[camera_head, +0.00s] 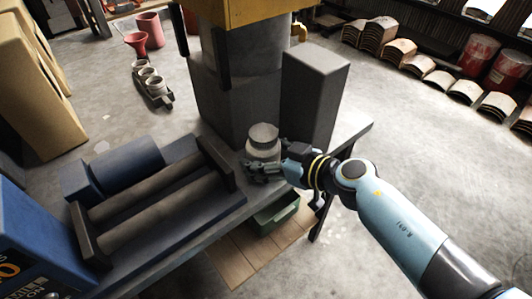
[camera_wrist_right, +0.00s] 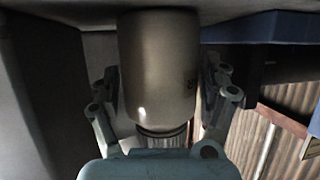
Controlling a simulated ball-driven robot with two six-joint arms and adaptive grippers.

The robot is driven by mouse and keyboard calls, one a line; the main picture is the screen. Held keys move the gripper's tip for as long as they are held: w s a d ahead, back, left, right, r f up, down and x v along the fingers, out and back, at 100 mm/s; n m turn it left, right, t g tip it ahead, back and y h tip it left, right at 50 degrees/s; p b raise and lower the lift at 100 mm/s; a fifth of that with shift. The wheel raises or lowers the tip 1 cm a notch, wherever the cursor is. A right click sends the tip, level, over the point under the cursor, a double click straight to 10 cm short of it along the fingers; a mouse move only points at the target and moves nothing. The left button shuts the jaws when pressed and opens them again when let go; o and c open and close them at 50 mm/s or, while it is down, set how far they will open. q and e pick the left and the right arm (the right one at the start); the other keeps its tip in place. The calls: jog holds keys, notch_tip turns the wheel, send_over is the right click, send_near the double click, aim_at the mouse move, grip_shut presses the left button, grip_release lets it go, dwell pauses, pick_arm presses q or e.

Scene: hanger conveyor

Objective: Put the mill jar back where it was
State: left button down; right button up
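The mill jar (camera_head: 263,141) is a pale, upright cylinder with a grey lid. It is over the bench top, beside the dark machine column and to the right of the rollers. I cannot tell whether its base touches the bench. My right gripper (camera_head: 262,170) is at the jar's near side. In the right wrist view, the jar (camera_wrist_right: 160,68) sits between the two fingers (camera_wrist_right: 162,92), which lie along both its sides and appear shut on it. The mill's two dark rollers (camera_head: 158,189) lie parallel and bare on the bench at left. My left gripper is out of view.
A tall grey box (camera_head: 313,90) stands behind the jar to the right. A blue motor housing (camera_head: 125,165) lies behind the rollers. A green bin (camera_head: 272,215) is below the bench edge. Red buckets (camera_head: 478,55) and curved tiles (camera_head: 398,52) line the far right floor.

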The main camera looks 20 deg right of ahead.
jog(key=shift+o, duration=1)
jog(key=shift+r, duration=0.2)
jog(key=p+v, duration=0.3)
jog(key=v, duration=0.9)
jog(key=s+d+f+m+g+h, duration=0.1)
jog(key=s+d+f+m+h, duration=0.3)
jog(key=f, duration=0.7)
jog(key=s+d+f+m+g+h, duration=0.1)
jog(key=s+d+f+h, duration=0.1)
jog(key=s+d+f, duration=0.7)
jog(key=s+a+f+g, duration=0.1)
jog(key=s+f+g, duration=0.3)
jog(key=s+f, duration=0.3)
jog(key=s+f+g+h, duration=0.1)
jog(key=s+f+g, duration=0.3)
jog(key=s, duration=1)
notch_tip(320, 180, down, 3)
jog(key=shift+s+a+f+m, duration=0.15)
jog(key=shift+s+a+m, duration=0.15)
jog(key=shift+a, duration=0.1)
